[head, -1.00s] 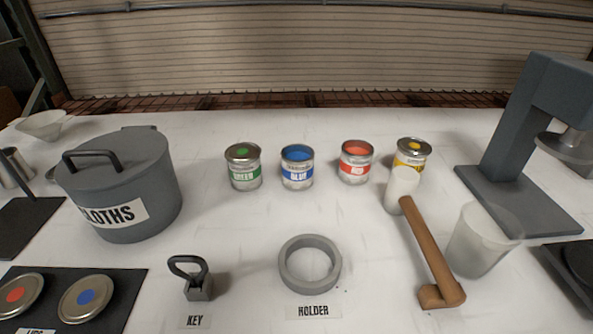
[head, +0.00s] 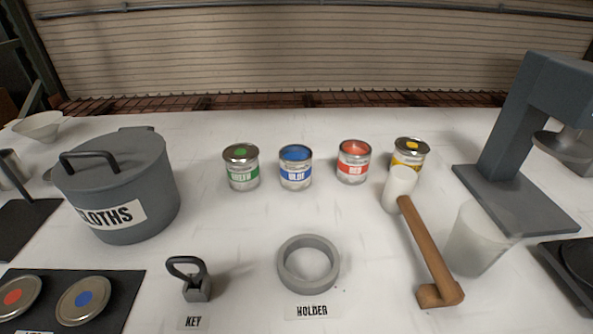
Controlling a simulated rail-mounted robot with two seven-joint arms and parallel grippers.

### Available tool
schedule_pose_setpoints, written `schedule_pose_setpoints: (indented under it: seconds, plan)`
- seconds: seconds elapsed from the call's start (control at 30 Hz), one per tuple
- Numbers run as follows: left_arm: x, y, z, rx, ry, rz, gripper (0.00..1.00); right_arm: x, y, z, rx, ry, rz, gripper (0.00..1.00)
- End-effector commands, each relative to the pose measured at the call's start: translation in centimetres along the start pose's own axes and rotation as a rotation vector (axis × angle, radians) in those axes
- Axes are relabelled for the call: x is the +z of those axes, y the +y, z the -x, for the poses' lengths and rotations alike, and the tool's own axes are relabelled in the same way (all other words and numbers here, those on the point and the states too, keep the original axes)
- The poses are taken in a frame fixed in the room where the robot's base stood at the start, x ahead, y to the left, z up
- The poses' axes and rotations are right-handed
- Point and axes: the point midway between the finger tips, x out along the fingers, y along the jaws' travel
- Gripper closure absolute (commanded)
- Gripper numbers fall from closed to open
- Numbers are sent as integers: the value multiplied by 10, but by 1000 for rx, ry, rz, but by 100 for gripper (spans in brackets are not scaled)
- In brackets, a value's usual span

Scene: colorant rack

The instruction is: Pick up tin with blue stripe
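The tin with the blue stripe (head: 295,168) stands upright on the white table at the back middle. Its top is blue and its label reads BLUE. The tin with the green stripe (head: 241,167) stands to its left, and the tin with the red stripe (head: 354,162) to its right. A tin with a yellow stripe (head: 409,155) stands farther right, partly hidden by the white head of a mallet. Neither of my grippers shows in the head view.
A grey CLOTHS pot (head: 118,185) stands at left. A key (head: 190,279), a grey ring holder (head: 308,264), a mallet (head: 428,250) and a translucent cup (head: 475,238) are in front. A grey stand (head: 510,150) is at right. The table between tins and ring is clear.

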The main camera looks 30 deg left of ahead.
Motion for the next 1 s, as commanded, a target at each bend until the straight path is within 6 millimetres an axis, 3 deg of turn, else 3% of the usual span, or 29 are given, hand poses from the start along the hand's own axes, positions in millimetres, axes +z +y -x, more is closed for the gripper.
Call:
schedule_pose_setpoints:
  seconds: [0.37, 0.9, 1.0]
  plan:
    - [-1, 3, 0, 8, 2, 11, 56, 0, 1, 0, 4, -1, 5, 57]
    - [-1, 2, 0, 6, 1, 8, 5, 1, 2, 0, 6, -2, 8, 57]
    - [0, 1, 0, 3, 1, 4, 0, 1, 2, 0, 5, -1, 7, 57]
